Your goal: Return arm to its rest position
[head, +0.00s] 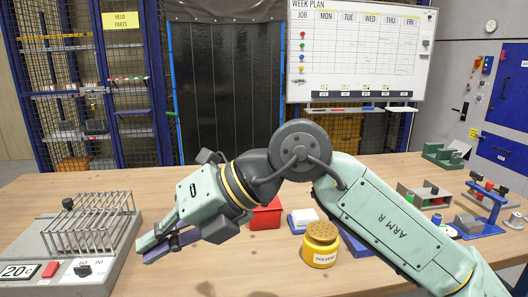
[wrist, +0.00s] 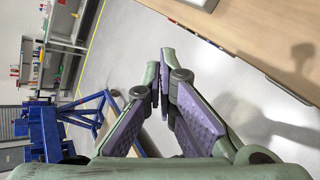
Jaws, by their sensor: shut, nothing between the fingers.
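My gripper (head: 152,246) is at the left of the table in the head view, at the end of my green arm, just right of the grey heated rack unit. Its green and purple fingers point to the left. In the wrist view the gripper (wrist: 162,85) has its two purple-padded fingers drawn together with nothing between them. My arm reaches from the lower right, bent at a grey elbow joint. I cannot tell the gripper's exact height above the table.
The grey rack unit (head: 118,247) has upright wires and a dial. A solvent pot (head: 320,252), a red bin (head: 262,218) and a white block (head: 302,217) stand near my arm. A blue-framed jig (head: 484,208) is at right. The wrist view shows floor (wrist: 215,60) and a wooden table edge (wrist: 240,30).

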